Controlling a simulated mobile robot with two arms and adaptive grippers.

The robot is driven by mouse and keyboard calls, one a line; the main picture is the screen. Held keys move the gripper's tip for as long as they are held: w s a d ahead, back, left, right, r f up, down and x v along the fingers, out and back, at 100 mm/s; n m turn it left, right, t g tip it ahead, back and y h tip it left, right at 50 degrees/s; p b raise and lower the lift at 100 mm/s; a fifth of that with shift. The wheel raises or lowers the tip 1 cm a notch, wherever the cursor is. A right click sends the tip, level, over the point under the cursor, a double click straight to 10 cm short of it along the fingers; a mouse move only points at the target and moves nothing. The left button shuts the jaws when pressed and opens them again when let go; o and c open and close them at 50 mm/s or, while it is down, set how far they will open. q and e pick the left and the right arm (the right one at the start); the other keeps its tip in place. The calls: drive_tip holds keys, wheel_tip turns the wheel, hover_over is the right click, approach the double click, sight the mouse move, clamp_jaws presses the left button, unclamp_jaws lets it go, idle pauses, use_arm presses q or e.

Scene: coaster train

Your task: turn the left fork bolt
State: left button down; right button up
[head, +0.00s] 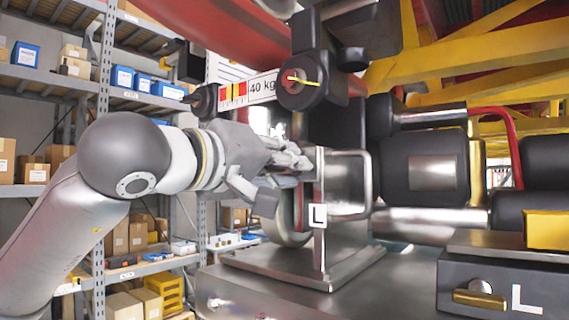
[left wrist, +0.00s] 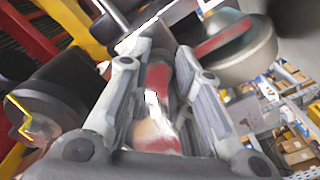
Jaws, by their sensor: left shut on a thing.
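My left gripper (head: 284,180) reaches in from the left to the upright metal fork (head: 345,235), which bears a white "L" label (head: 318,215). Its fingers are shut at the fork's left side, above a grey wheel (head: 290,230). The fingers hide most of the left fork bolt in the head view. In the left wrist view the left gripper (left wrist: 155,75) has its two fingers on either side of a blurred red and pale part, which I take to be the bolt (left wrist: 157,82). My right gripper is out of view.
A looped metal handle (head: 369,185) stands right of the fork. Black and chrome cylinders (head: 430,170) crowd the right. Shelves with boxes (head: 120,235) stand at the left behind my arm.

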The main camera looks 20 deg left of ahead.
use_arm(q)
drive_tip(key=shift+f+m, duration=0.2)
drive_tip(key=shift+m, duration=0.9)
drive_tip(key=shift+d+f, duration=0.1)
drive_tip(key=c, duration=1.3)
unclamp_jaws()
drive_tip(key=shift+r, duration=0.2)
drive_tip(key=shift+s, duration=0.15)
drive_tip(key=v, duration=1.2)
